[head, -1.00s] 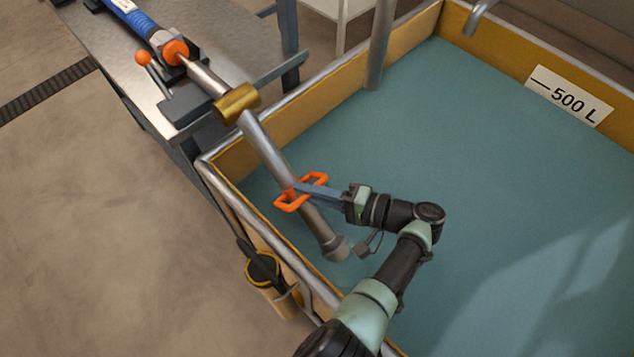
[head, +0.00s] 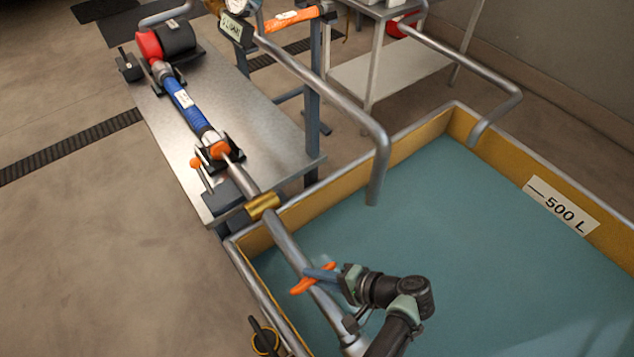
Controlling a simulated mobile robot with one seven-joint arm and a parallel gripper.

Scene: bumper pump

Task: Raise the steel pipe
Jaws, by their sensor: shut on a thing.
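The steel pipe (head: 283,238) slants from a brass collar (head: 263,206) at the bench end down over the tank, toward the bottom of the head view. My gripper (head: 314,279) is at the pipe's lower half, over the tank, beside an orange handle (head: 305,284) on the pipe. The jaws are shut on the orange handle; the exact contact is small and partly hidden. My wrist covers part of the pipe's lower end.
The yellow-walled tank (head: 415,153) with blue-green liquid (head: 470,225) carries a 500 L label (head: 560,204). A metal bench (head: 262,120) holds a blue hose (head: 187,105) and an orange-knobbed lever (head: 196,163). Bent grey pipes (head: 345,105) hang over the tank's far side.

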